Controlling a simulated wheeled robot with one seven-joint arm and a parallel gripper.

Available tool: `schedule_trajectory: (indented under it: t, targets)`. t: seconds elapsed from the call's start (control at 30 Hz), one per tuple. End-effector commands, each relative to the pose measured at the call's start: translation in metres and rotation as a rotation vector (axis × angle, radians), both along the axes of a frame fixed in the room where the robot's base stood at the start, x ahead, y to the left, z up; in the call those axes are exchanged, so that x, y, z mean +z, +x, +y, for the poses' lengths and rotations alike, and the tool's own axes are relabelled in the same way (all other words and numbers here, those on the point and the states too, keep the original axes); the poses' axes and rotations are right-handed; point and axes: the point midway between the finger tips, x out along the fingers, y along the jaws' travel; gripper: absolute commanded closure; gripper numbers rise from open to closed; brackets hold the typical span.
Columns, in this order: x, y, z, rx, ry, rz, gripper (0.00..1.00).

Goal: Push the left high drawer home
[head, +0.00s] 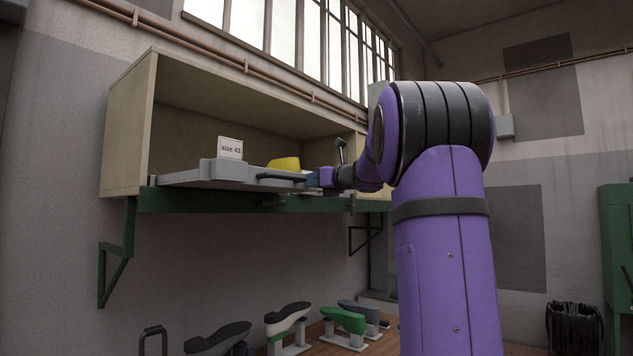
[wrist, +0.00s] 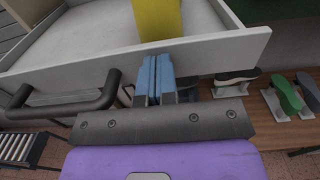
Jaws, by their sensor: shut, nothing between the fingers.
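The light grey high drawer (head: 215,175) stands out from the front of an open wooden cabinet on the wall. Its front board also shows in the wrist view (wrist: 225,52), with a dark bar handle (wrist: 62,105) on the left. A yellow block (head: 284,163) lies inside the drawer. My gripper (head: 312,180) is at the drawer's front, to the right of the handle. In the wrist view its blue fingers (wrist: 154,66) are together and empty, with tips at the front board. I cannot tell whether they touch it.
A white "size 43" card (head: 230,148) stands at the drawer. A green shelf beam (head: 215,203) with brackets runs under the cabinet. Below, a wooden bench (head: 385,347) holds several shoe lasts on stands, including a green one (head: 343,320). The space before the drawer's left part looks clear.

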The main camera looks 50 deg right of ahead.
Motion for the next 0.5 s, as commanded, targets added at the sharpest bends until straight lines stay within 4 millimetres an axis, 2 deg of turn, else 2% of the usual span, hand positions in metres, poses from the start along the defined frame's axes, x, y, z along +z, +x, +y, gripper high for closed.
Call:
schedule_trajectory:
  t: [0.5]
  targets:
    - [0.0,0.038,0.003,0.001,0.001,0.001,1.0]
